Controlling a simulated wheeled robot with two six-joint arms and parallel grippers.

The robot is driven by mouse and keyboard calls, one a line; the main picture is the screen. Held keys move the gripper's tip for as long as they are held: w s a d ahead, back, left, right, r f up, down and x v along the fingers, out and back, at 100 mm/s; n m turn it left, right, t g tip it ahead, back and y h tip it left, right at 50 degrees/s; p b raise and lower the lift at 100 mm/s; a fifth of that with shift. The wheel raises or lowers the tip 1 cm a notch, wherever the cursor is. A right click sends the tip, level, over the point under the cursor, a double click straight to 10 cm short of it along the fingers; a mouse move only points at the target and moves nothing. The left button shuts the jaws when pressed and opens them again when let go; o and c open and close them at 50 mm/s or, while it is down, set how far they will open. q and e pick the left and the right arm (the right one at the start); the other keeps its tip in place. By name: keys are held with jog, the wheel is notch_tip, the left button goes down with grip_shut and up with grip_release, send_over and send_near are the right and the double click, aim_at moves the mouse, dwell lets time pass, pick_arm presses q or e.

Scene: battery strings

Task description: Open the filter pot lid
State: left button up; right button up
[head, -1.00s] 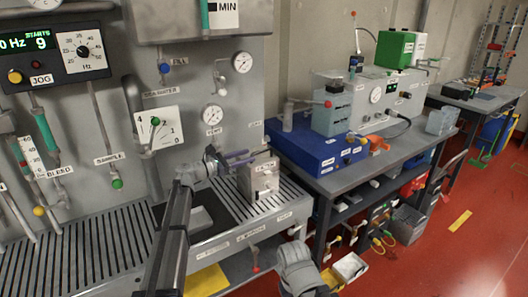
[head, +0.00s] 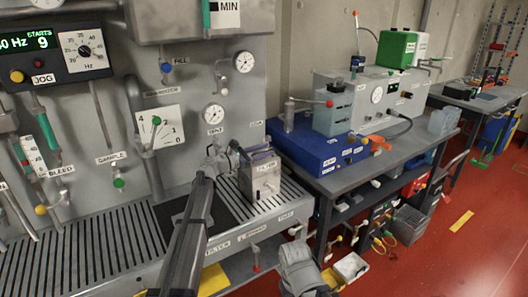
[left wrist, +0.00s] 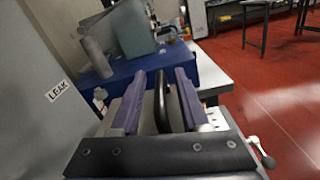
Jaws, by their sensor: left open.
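The filter pot (head: 262,180) is a grey metal box standing on the slatted bench ledge in the head view. My left gripper (head: 250,152) is at the top of the pot, with its purple fingers over the lid. In the left wrist view my left gripper (left wrist: 172,82) is open. A black curved bar (left wrist: 160,102), which looks like the lid handle, stands between the two fingers, and I cannot tell whether either finger touches it. The lid appears shut, though the gripper hides part of it. My right gripper's fingers do not show.
The slatted ledge (head: 92,250) runs along the grey panel with gauges and valves. A blue box (head: 318,150) stands on the table right of the pot. A small red-tipped lever (head: 256,268) hangs below the ledge front. Red floor is open at the right.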

pick_arm(q)
jog(key=shift+c, duration=0.2)
grip_shut()
dwell(1.1)
